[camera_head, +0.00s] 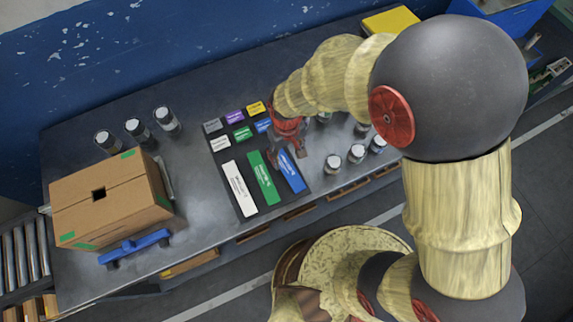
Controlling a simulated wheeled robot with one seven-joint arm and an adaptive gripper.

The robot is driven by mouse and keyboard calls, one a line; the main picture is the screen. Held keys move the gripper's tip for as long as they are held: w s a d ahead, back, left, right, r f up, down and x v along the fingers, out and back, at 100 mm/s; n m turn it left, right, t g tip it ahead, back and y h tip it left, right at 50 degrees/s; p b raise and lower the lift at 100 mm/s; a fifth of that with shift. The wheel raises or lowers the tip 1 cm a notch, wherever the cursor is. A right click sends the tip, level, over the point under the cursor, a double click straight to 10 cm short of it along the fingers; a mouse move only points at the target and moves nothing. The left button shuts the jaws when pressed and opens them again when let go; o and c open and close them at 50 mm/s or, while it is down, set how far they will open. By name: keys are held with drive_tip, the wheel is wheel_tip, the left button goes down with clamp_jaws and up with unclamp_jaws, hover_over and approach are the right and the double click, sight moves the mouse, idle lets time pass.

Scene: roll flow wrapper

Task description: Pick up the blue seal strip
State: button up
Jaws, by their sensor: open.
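The blue seal strip (291,172) is a long flat blue piece with white markings. It lies at the right end of a row of three long strips on a dark mat (247,212). My gripper (285,160) is open, low over the upper part of the blue strip, and hides some of it. I cannot tell whether the fingers touch the strip. The green strip (264,180) and the white strip (239,192) lie to its left on the mat.
Small coloured labels, such as a purple one (234,117) and a yellow one (255,107), lie above the strips. A cardboard box (110,200) stands at left, with several jars (136,129) behind it. More jars (356,153) stand right of the mat. A blue tool (134,247) lies in front of the box.

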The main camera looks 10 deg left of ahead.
sight(286, 166)
wheel_tip(286, 166, down, 7)
drive_tip(key=shift+r+b, duration=0.15)
drive_tip(key=shift+b, duration=0.65)
drive_tip(key=shift+c, duration=0.8)
drive_tip(key=c, duration=0.7)
drive_tip(key=shift+r, duration=0.1)
